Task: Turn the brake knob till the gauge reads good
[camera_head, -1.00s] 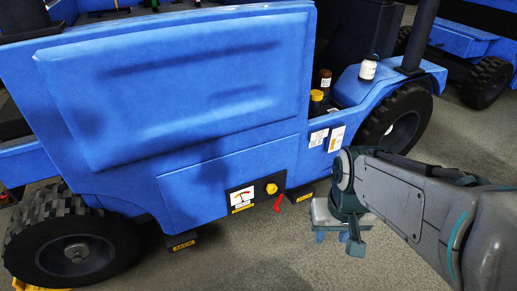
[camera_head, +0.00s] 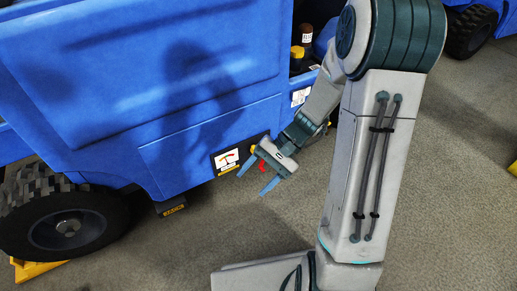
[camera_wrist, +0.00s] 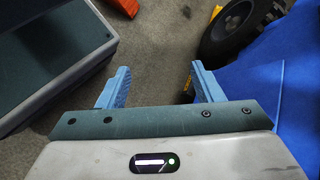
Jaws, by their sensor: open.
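The brake gauge (camera_head: 227,160) is a white dial with a red mark on a black panel, low on the blue vehicle's side. Its exact reading is too small to tell. A yellow knob (camera_head: 253,149) sits at the panel's right end, mostly hidden by my gripper. My gripper (camera_head: 257,177) is open and empty, with its blue fingers spread just in front of the panel's right part. I cannot tell whether it touches anything. In the wrist view my gripper (camera_wrist: 160,70) has only floor between its fingers; neither gauge nor knob shows there.
A red lever (camera_head: 262,165) is just beside my gripper. The blue vehicle (camera_head: 110,120) fills the left, with a large tyre (camera_head: 68,222) and a yellow chock (camera_head: 38,270) by it. The wheel (camera_wrist: 232,28) shows in the wrist view. Grey floor (camera_head: 225,235) in front is clear.

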